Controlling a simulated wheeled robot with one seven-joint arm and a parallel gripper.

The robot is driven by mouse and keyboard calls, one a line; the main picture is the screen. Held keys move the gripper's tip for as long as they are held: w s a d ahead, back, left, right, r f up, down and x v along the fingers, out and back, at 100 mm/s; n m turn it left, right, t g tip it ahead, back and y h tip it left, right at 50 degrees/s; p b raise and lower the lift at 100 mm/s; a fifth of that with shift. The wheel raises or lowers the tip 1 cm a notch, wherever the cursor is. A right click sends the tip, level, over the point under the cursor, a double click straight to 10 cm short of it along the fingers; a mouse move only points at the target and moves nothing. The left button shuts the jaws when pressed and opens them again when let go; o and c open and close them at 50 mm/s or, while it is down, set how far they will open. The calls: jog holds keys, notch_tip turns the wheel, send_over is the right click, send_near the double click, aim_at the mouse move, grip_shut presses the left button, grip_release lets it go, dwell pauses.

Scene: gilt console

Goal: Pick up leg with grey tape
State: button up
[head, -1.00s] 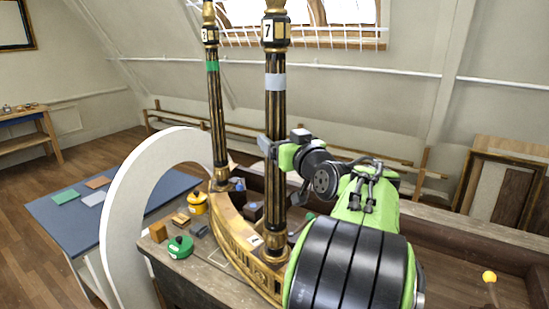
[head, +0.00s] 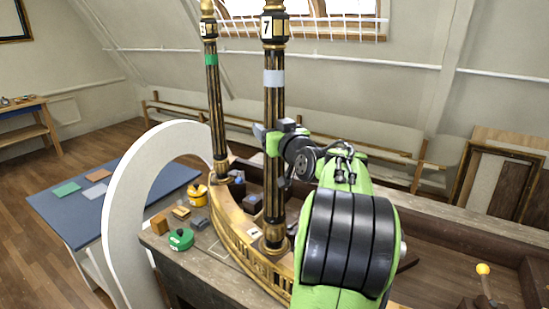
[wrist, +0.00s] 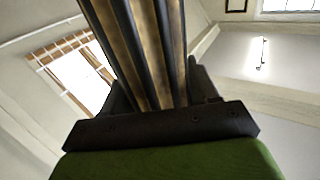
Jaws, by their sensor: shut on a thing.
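The leg with grey tape (head: 274,78) is a tall black and gold fluted column with a "7" tag near its top. It stands upright, its foot at the curved gilt base (head: 228,215); I cannot tell whether the foot is seated or just clear. My gripper (head: 267,137) is shut on the leg's shaft below the grey tape. In the wrist view the shaft (wrist: 145,50) runs up between the jaws (wrist: 160,95). A second leg with green tape (head: 212,90) stands upright on the base, to the left.
A blue-topped table (head: 120,195) with coloured pads stands at left. A white arch (head: 118,220) rises beside the bench. A yellow-knobbed stick (head: 484,270) is at right.

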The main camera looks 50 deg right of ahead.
aim_at(271, 66)
notch_tip(271, 66, up, 10)
jog(key=shift+r+p, duration=0.1)
jog(key=shift+p, duration=0.85)
jog(key=shift+r, duration=0.1)
jog(key=shift+r+p, duration=2.15)
jog(key=shift+r, duration=0.35)
jog(key=shift+f, duration=0.15)
